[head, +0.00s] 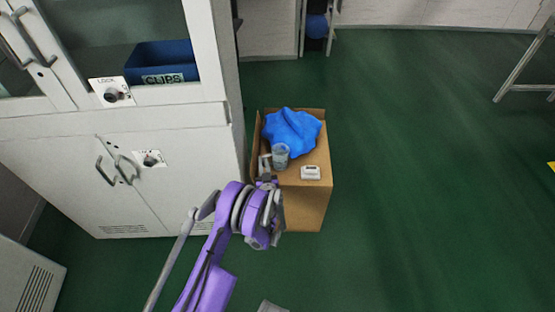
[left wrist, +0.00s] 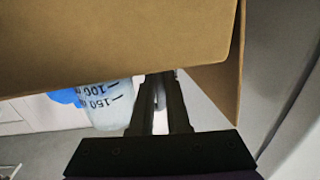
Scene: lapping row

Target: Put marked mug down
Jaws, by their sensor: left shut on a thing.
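The marked mug (head: 281,156), a clear cup with dark graduation marks, is at the left part of the cardboard box (head: 308,205), beside the blue cloth or bag. In the left wrist view the mug (left wrist: 108,108) shows its 100 and 150 marks, left of the fingers. My left gripper (head: 266,164) is shut on the mug at its side. In the left wrist view a brown cardboard panel (left wrist: 110,40) covers the fingertips and part of the mug. I cannot tell whether the mug's base touches a surface. My right gripper is not in view.
A crumpled blue cloth or bag (head: 292,130) lies at the back of the box top. A small white device (head: 311,172) lies at the front right. A white cabinet (head: 190,190) stands close on the left. Green floor (head: 420,180) is clear on the right.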

